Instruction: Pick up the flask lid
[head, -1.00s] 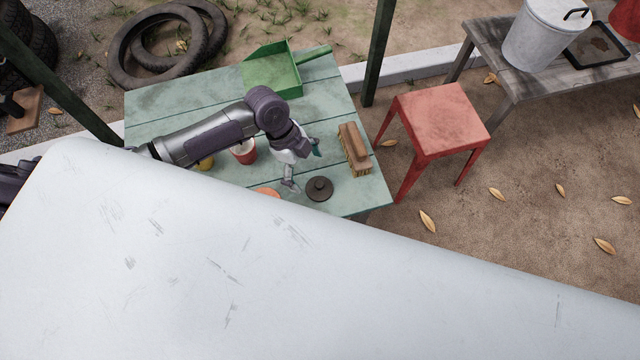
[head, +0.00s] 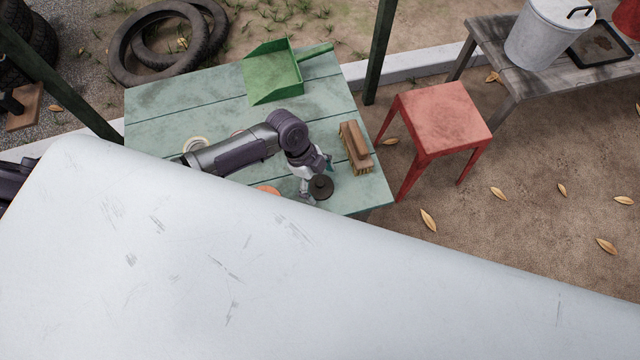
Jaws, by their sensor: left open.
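The flask lid (head: 322,188) is a small dark round disc with a knob on top. It is at the near right part of the green plank table (head: 180,100). My left gripper (head: 317,181) is open at the lid, with one finger on its far side and one on its near left side. I cannot tell whether the fingers touch it. My right gripper is out of view.
A brush (head: 355,148) lies just right of my gripper. A green dustpan (head: 272,78) is at the back. An orange item (head: 268,190) is partly hidden by a large pale panel (head: 200,260) in the foreground. A red stool (head: 443,118) stands to the right.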

